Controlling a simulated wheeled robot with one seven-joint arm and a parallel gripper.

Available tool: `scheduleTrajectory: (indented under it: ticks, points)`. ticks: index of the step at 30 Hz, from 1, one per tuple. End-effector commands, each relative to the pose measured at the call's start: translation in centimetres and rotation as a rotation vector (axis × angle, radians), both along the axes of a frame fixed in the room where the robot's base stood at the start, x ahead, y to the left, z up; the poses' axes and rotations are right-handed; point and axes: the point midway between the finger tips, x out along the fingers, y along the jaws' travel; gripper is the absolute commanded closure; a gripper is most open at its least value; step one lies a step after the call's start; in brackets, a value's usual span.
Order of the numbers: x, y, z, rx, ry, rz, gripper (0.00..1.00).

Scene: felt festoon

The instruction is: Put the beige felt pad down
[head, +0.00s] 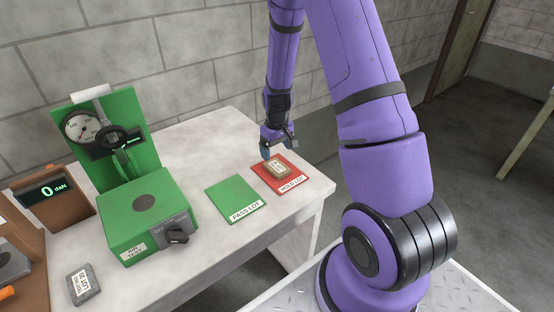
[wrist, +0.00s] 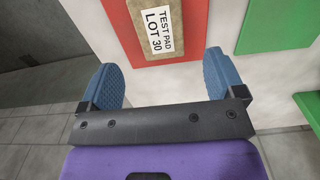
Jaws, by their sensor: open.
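The beige felt pad (head: 276,168), with a white label, lies flat on the red "HOLD LOT" mat (head: 299,183) near the table's right end. In the wrist view the pad (wrist: 148,47) carries the words "TEST PAD LOT 30" and lies on the red mat (wrist: 120,18). My gripper (head: 276,151) is just behind and above the pad in the head view. In the wrist view my gripper's two blue fingertips (wrist: 160,72) are spread wide apart. The pad lies beyond them, with nothing between the tips.
The green "PASS LOT" mat (head: 235,197) is bare, left of the red one. A green test device (head: 148,212) with a gauge and knob stands further left. A grey labelled pad (head: 83,284) lies at the front left. The table (head: 190,150) is clear behind the mats.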

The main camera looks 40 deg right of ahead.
Motion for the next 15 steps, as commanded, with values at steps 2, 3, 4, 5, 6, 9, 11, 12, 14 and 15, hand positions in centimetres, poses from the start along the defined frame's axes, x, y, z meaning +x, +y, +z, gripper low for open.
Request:
scheduleTrajectory:
  ticks: [2,3,4,5,6,9,11,12,14,15]
  points:
    - [0.1,0.0,1.5,-0.001,-0.003,0.001,0.12]
    - [0.0,0.0,2.2,-0.001,-0.003,0.000,0.12]
    - [0.0,0.0,2.6,-0.001,-0.003,0.000,0.12]
    - [0.0,0.0,3.0,-0.001,-0.003,-0.001,0.12]
    - [0.1,0.0,3.5,-0.001,-0.003,-0.001,0.12]
    - [0.0,0.0,4.4,-0.001,-0.002,-0.002,0.12]
    - [0.0,0.0,4.8,0.000,-0.001,-0.001,0.12]
    - [0.0,0.0,5.0,0.000,-0.002,-0.001,0.12]
    - [0.0,0.1,5.6,0.000,-0.006,-0.001,0.12]
    - [-0.1,0.3,6.2,-0.001,-0.011,-0.001,0.12]
